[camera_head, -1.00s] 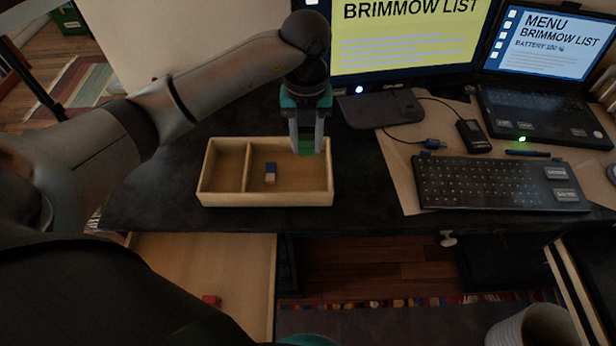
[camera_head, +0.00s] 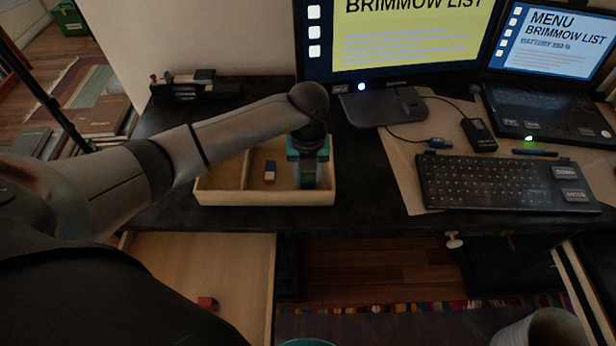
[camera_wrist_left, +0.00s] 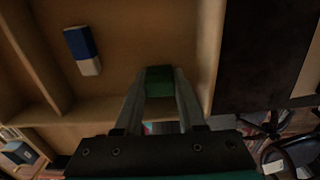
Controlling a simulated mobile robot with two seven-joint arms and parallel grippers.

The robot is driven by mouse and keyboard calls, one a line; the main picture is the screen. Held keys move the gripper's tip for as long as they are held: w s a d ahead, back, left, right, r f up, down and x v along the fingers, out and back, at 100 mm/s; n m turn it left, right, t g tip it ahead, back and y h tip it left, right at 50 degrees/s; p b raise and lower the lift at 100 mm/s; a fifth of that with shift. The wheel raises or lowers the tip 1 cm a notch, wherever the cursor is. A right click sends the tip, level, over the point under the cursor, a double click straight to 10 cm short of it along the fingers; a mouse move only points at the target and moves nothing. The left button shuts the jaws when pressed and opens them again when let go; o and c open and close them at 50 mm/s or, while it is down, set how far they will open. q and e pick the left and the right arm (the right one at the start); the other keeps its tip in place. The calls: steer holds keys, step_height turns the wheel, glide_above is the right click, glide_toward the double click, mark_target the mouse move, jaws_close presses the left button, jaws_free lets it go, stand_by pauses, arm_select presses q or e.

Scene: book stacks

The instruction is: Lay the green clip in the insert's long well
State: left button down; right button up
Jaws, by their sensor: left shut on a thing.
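The wooden insert (camera_head: 222,198) lies on the dark desk, split by a divider into a small left well and a long right well (camera_head: 279,183). My left gripper (camera_head: 308,181) points down inside the long well, towards its right end. It is shut on the green clip (camera_wrist_left: 160,79), which shows between the fingertips in the left wrist view. I cannot tell whether the clip touches the well's floor. A blue and white block (camera_head: 270,172) lies in the long well, left of my gripper and near the divider. My right gripper is not in view.
A keyboard (camera_head: 505,182), a monitor (camera_head: 410,40) and a laptop (camera_head: 545,110) stand to the right. Dark items (camera_head: 195,86) lie at the desk's back left. Below the front edge, an open drawer (camera_head: 200,262) holds a red block (camera_head: 207,303).

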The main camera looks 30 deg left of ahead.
mark_target(308, 175)
arm_select(q)
steer(key=shift+f, duration=0.1)
steer(key=c, duration=0.5)
jaws_free()
steer(key=shift+r, duration=0.4)
step_height(308, 175, up, 12)
steer(key=p, duration=0.2)
steer(key=shift+f, duration=0.2)
